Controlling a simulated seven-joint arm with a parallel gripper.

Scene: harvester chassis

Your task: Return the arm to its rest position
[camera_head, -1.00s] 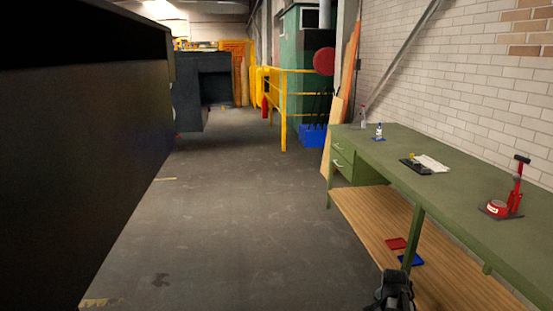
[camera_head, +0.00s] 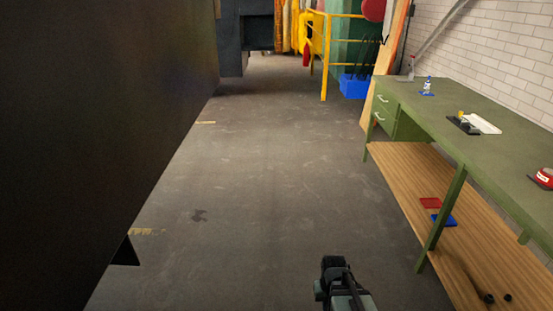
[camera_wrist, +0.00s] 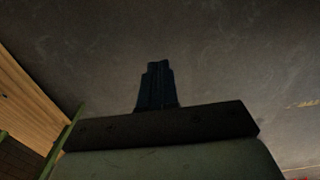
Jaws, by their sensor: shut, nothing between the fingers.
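My gripper shows at the centre of the wrist view (camera_wrist: 157,72). Its dark fingers are together with nothing between them, and bare floor lies beyond them. In the head view a dark end part of my arm (camera_head: 337,280) shows at the bottom edge, right of the middle. It is over the floor, to the left of the green workbench (camera_head: 450,115). The fingers cannot be made out in the head view.
The bench has a wooden lower shelf (camera_head: 400,185) with red and blue trays (camera_head: 443,220). A large dark block (camera_head: 100,130) fills the left. The floor (camera_head: 270,160) between is clear.

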